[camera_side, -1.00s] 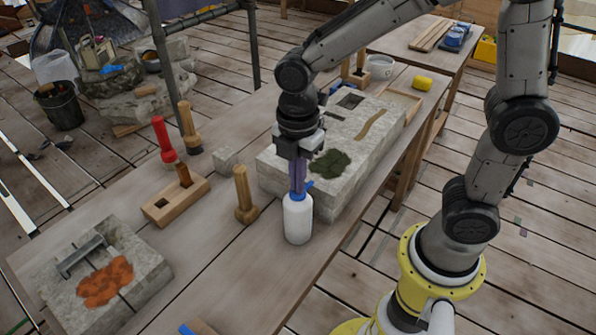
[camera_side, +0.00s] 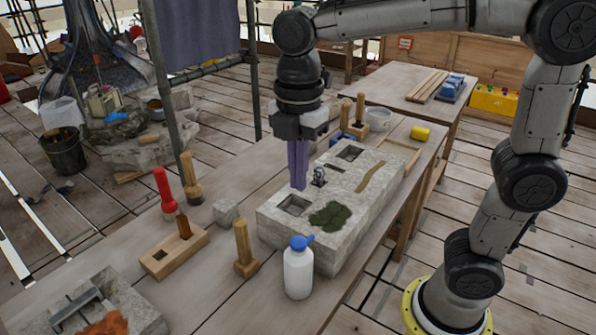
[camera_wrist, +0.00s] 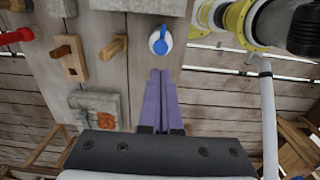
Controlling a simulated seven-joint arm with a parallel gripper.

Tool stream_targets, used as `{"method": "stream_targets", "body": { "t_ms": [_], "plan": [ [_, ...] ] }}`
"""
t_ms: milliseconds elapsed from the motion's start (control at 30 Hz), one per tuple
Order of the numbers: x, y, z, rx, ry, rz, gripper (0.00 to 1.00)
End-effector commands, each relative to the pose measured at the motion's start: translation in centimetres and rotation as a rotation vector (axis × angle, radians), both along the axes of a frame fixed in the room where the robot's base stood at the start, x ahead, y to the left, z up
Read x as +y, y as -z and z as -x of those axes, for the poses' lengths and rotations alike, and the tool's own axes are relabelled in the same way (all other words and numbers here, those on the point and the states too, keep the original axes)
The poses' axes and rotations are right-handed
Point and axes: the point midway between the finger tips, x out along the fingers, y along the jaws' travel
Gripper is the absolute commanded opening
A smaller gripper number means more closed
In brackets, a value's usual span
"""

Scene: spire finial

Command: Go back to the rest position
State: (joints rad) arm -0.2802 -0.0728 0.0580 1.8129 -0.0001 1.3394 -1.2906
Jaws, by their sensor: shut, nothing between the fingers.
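My gripper (camera_side: 298,188) is shut and empty, its purple fingers pointing down above the left part of the large stone block (camera_side: 345,243). In the wrist view my gripper (camera_wrist: 160,75) shows its two purple fingers together. A white bottle with a blue cap (camera_side: 298,272) stands upright on the bench in front of the block, apart from the fingers. The bottle also shows in the wrist view (camera_wrist: 159,46), beyond the fingertips. The block has square recesses, a small dark metal fitting (camera_side: 319,177) and a dark green patch (camera_side: 330,216) on top.
Wooden mallets (camera_side: 244,250), a red-handled tool (camera_side: 165,190), a wooden block with a slot (camera_side: 174,252) and a small stone cube (camera_side: 226,212) stand left on the bench. A stone slab with an orange patch (camera_side: 104,324) lies at lower left. A yellow object (camera_side: 420,133) lies farther back.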

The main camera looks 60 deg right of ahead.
Motion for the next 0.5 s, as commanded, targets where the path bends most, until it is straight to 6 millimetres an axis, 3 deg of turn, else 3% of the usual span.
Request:
{"method": "stream_targets", "body": {
  "t_ms": [367, 500],
  "plan": [
    [0.0, -0.3, 0.0, -0.001, 0.001, 0.000, 0.00],
    [-1.1, -1.6, 0.4, -0.043, 0.032, -0.011, 0.00]
  ]
}}
